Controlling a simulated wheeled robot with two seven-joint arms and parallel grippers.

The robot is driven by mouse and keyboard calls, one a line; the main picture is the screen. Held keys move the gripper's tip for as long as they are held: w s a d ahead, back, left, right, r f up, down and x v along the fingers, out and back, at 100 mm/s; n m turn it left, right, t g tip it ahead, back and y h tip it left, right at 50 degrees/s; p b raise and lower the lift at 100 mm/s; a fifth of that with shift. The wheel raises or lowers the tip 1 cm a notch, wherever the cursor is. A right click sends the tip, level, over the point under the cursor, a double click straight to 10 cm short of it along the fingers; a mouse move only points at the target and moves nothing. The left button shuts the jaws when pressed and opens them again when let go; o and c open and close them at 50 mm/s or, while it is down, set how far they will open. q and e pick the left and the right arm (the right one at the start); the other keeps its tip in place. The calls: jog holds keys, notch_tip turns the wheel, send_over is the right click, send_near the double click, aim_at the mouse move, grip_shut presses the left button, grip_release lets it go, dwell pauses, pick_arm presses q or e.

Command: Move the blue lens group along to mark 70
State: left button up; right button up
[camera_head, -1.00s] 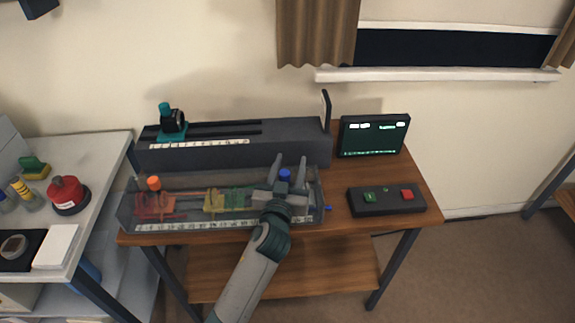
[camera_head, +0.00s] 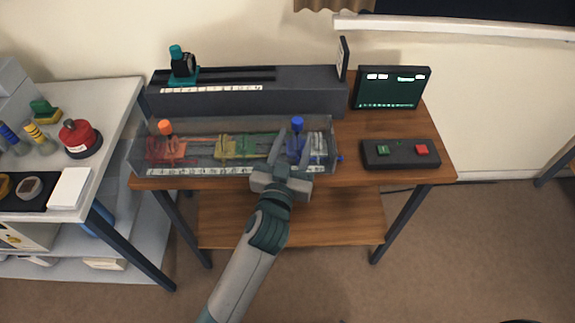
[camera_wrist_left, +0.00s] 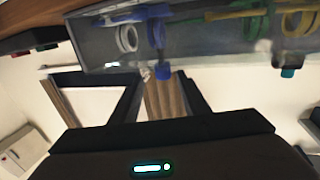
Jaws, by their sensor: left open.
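The blue lens group (camera_head: 295,147), with a round blue knob (camera_head: 297,122) on top, stands in the right part of the clear-walled scale rail (camera_head: 140,158). My left gripper (camera_head: 293,134) is open, its fingers coming from the front, on either side of the knob in the picture. I cannot tell whether they touch it. The left wrist view shows the blue lens group (camera_wrist_left: 155,32) upside down, its knob (camera_wrist_left: 164,71) between the fingertips (camera_wrist_left: 159,77). The scale strip (camera_head: 200,171) runs along the rail's front; its numbers are too small to read. My right gripper is not in view.
Yellow-green lens groups (camera_head: 232,147) and an orange-red one (camera_head: 165,150) stand left of the blue one. Behind is a dark bench (camera_head: 300,98) with a teal holder (camera_head: 183,68). A monitor (camera_head: 392,88) and button box (camera_head: 400,154) are at right.

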pick_arm(q)
jog(key=b+v, duration=0.1)
jog(key=v, duration=0.6)
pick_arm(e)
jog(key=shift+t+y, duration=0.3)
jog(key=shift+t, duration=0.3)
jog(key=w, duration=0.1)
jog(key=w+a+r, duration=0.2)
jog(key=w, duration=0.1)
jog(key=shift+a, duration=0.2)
pick_arm(q)
jog(key=shift+s, duration=0.1)
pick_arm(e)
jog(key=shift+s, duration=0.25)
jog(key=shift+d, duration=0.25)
